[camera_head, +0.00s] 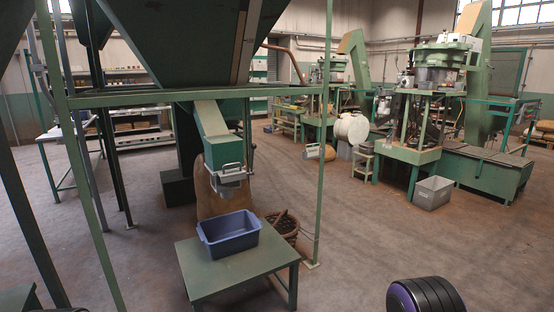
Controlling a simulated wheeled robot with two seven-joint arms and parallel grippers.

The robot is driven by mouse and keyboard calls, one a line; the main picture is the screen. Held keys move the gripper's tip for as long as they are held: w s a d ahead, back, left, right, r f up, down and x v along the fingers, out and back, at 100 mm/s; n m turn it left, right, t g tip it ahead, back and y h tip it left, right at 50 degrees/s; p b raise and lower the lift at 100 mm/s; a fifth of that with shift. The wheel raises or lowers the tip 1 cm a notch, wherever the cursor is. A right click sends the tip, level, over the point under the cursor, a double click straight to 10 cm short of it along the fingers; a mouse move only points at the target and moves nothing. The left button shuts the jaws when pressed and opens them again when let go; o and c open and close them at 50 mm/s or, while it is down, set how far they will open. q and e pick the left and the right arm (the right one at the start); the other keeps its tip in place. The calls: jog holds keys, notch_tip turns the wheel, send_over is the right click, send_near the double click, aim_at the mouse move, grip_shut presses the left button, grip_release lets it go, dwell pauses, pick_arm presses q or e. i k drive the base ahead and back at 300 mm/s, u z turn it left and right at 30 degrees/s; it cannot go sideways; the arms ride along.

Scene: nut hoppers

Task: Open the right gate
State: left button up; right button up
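A large dark green hopper (190,45) hangs at the top of the view. A pale chute (211,119) slopes down from it to a green outlet box (222,158). A grey metal gate (232,175) with a bar handle sits at the front of this outlet. No nuts show coming out of it. It is the only gate I can make out clearly; another dark green hopper part shows at the top left edge. A blue bin (229,243) stands below the outlet on a green table (206,274) and looks empty. Neither of my grippers is in view.
Green frame posts (324,120) stand beside the hopper, with a crossbar (140,99) across it. A brown sack (208,198) and a wicker basket (284,225) stand behind the table. A grey crate (433,193) sits near green machines at the right. The floor between is clear.

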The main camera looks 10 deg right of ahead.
aim_at(227, 175)
jog(key=z, duration=0.2)
jog(key=i, duration=1)
jog(key=u, duration=0.15)
